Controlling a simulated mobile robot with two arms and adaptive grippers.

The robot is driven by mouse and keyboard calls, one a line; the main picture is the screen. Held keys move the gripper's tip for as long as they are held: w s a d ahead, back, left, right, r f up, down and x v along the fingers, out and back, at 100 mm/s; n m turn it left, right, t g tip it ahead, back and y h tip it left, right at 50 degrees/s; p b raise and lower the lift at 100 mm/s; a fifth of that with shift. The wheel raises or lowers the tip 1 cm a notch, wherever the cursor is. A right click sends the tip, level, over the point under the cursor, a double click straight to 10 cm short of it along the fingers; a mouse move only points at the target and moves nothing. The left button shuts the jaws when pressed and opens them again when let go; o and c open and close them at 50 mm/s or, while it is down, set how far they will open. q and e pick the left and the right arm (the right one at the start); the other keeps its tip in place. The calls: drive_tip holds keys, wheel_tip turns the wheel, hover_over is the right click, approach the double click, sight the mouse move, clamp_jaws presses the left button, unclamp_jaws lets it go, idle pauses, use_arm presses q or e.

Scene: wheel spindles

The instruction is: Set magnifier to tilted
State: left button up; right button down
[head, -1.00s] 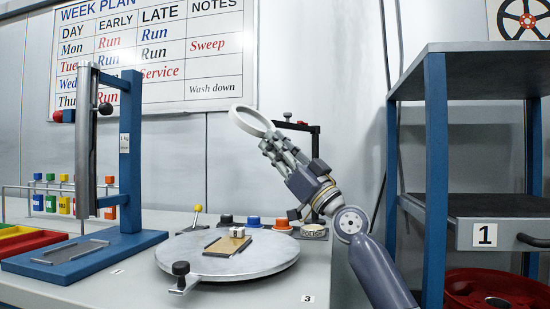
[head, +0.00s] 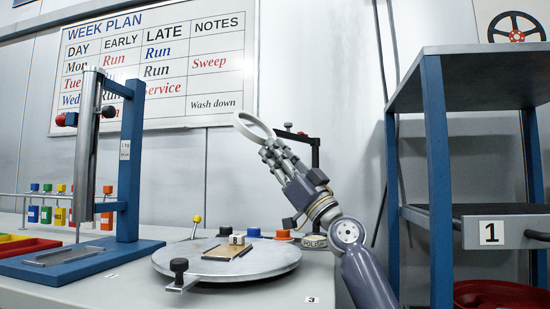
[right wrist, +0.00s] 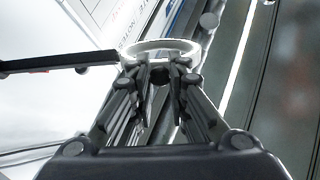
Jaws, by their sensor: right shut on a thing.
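The magnifier (head: 238,120) is a pale grey ring on a dark stand (head: 315,155) with a red knob, behind the turntable. Its ring is slanted in the head view, and it also shows in the right wrist view (right wrist: 137,50) between and beyond the fingertips. My right gripper (head: 270,146) is shut on the lower rim of the ring, reaching up from the lower right. In the right wrist view the fingers (right wrist: 160,72) meet the near rim. The fingers and hand hide part of the rim and of the stand's arm. My left gripper is not in view.
A round metal turntable (head: 185,260) with a crank holds a small plate and a numbered block (head: 237,240). A blue press frame (head: 131,160) stands left, a blue shelf (head: 437,180) right.

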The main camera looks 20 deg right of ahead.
drive_tip(key=shift+d, duration=0.15)
drive_tip(key=c, duration=1.5)
unclamp_jaws()
drive_tip(key=s+d+f, duration=0.1)
drive_tip(key=s+d, duration=0.1)
drive_tip(key=s, duration=0.2)
drive_tip(key=s+d+f, duration=0.1)
drive_tip(key=s+d, duration=0.2)
drive_tip(key=s, duration=0.2)
drive_tip(key=s+d+f, duration=0.1)
drive_tip(key=s+d, duration=0.1)
drive_tip(key=s, duration=0.2)
drive_tip(key=shift+s+d+f, duration=0.25)
drive_tip(key=shift+d+f, duration=0.05)
